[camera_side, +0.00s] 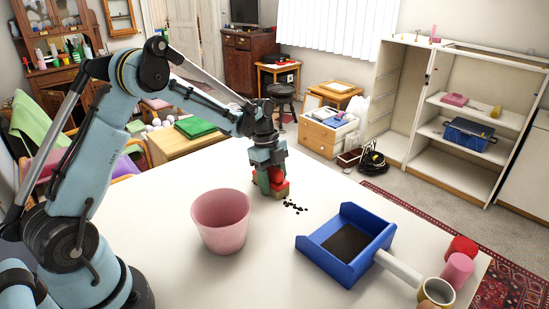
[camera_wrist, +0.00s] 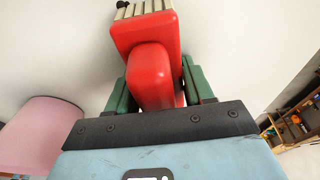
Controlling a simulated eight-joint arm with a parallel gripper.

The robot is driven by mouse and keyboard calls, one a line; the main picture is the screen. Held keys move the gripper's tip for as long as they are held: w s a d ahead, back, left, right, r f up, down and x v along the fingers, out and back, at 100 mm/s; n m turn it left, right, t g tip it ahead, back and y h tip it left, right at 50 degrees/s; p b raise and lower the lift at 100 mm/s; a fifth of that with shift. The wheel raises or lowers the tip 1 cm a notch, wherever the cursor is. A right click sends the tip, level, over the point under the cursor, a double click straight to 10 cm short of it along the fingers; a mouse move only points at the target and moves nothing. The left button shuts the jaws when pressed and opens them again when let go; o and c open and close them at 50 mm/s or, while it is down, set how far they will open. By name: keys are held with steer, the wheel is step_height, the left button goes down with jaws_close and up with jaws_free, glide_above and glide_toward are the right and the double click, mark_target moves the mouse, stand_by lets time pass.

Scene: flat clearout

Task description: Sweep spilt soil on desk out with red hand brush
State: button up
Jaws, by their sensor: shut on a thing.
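My gripper (camera_side: 270,180) is shut on the red hand brush (camera_side: 281,189) at the far part of the white desk (camera_side: 330,190). In the wrist view the red brush (camera_wrist: 150,62) sits between the green fingers of my gripper (camera_wrist: 157,92), with pale bristles at its far end. The spilt soil (camera_side: 293,207) is a small scatter of dark crumbs just right of the brush in the side view. A dark crumb of soil (camera_wrist: 121,4) shows by the bristles in the wrist view. The brush is low, at or close to the desk top; exact contact is unclear.
A blue dustpan (camera_side: 378,250) with dark soil inside and a white handle lies right of the crumbs. A pink pot (camera_side: 221,222) stands left; it also shows in the wrist view (camera_wrist: 40,135). A red cup (camera_side: 461,249), pink cup (camera_side: 457,269) and a mug (camera_side: 437,291) stand at the right edge.

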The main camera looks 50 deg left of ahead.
mark_target(318, 221)
steer(key=shift+d, duration=7.25)
steer(key=shift+d+r, duration=0.3)
steer(key=shift+d, duration=0.15)
steer(key=shift+d+r, duration=0.15)
steer(key=shift+r, duration=0.1)
steer(key=d+v, duration=0.1)
steer(key=v, duration=0.5)
steer(key=shift+r, duration=0.6)
